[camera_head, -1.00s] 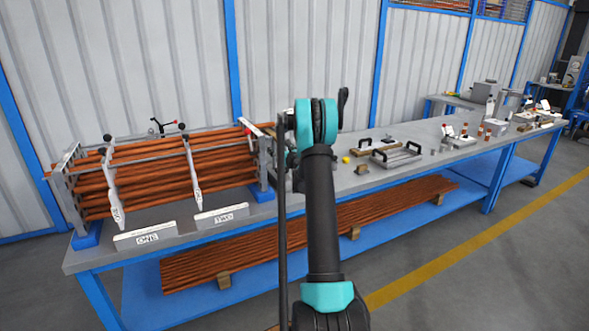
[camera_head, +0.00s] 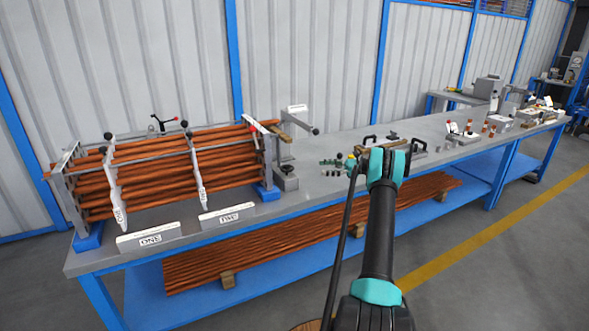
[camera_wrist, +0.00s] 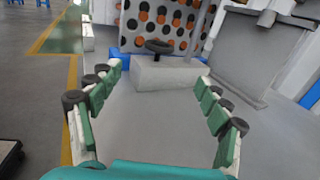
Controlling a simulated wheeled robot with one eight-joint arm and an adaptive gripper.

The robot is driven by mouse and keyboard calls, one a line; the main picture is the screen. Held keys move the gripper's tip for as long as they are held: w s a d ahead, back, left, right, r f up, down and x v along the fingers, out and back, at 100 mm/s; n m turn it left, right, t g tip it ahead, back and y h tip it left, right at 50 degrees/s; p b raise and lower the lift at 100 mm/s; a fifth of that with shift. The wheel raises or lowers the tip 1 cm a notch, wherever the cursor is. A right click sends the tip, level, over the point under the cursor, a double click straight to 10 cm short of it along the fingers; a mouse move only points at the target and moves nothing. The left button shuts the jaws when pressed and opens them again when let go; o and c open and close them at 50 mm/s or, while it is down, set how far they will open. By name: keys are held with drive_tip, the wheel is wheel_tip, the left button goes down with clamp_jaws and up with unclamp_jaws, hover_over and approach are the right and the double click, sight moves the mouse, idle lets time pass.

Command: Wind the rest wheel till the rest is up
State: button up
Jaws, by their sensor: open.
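A small dark handwheel (camera_head: 287,169) sits on a grey block (camera_head: 288,184) on the bench, just right of the tube bundle; I take it for the rest wheel. In the wrist view the wheel (camera_wrist: 159,46) lies flat on top of the block (camera_wrist: 165,73), ahead between my fingers. My gripper (camera_head: 329,167) is open and empty, right of the wheel and apart from it. Its green-padded fingers (camera_wrist: 160,76) are spread wide in the wrist view. I cannot make out clearly which part is the rest or how high it stands.
Plates marked ONE (camera_head: 148,238) and TWO (camera_head: 227,215) lie in front. Black-handled parts lie to the right.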

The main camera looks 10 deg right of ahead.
sight(287, 167)
drive_tip(key=w+a, duration=0.1)
drive_tip(key=a, duration=1)
drive_tip(key=w+a, duration=0.1)
drive_tip(key=a, duration=0.5)
drive_tip(key=shift+w, duration=0.35)
drive_tip(key=c, duration=1.2)
